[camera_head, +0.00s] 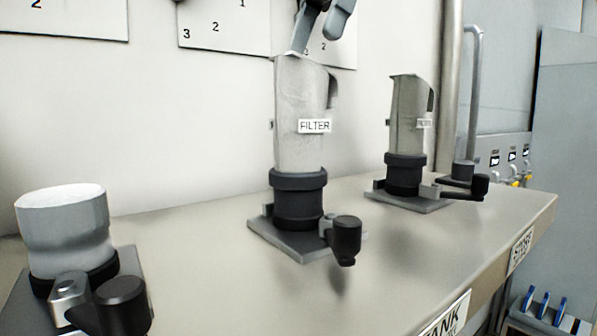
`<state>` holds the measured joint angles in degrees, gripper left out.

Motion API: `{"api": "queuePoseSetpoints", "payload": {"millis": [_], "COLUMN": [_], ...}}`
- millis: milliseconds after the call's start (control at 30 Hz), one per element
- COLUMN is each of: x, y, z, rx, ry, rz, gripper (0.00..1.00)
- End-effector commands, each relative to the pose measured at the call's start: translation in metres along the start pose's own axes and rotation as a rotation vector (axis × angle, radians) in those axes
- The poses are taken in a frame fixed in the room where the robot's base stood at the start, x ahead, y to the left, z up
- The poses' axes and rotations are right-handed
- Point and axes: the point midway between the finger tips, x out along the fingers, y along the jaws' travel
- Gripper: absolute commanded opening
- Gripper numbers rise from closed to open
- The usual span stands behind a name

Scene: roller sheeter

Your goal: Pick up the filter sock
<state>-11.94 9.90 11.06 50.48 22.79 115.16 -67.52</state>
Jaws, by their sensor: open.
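A tall pale grey sleeve (299,152) labelled FILTER stands upright in a dark collar on the bench; I take it as the filter sock. A similar grey sleeve (406,123) stands in another collar farther right. A shorter white cylinder (63,228) sits in a collar at the lower left; the frame does not show whether it is also a filter sock. My gripper (318,36) is at the top edge, just above the labelled sleeve, with its fingers apart and pointing down. Its left finger overlaps the sleeve's top rim in the picture; I cannot tell whether they touch. Its upper part is cut off.
Dark-knobbed clamps, one of them a knob (344,238), stick out in front of the collars. The beige bench (190,250) is clear between the stations. A metal pipe (474,90) rises behind the right sleeve. A grey cabinet (566,120) stands at the right, beyond the bench.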

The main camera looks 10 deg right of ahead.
Motion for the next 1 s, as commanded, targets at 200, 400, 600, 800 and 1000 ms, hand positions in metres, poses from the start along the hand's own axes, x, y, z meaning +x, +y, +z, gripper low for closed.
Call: {"api": "queuePoseSetpoints", "payload": {"millis": [200, 400, 600, 800, 1000], "x": [0.031, 0.044, 0.056, 0.078, 0.096], "y": [-0.001, -0.001, -0.003, -0.007, -0.006], "z": [0.001, 0.0, 0.001, 0.002, 0.002], "rx": [0.001, 0.0, 0.001, 0.0, 0.001], "ry": [-0.001, 0.0, -0.001, -0.001, 0.0], "rz": [-0.002, -0.001, -0.003, -0.002, -0.001], "gripper": [0.75, 0.75, 0.75, 0.75, 0.75]}}
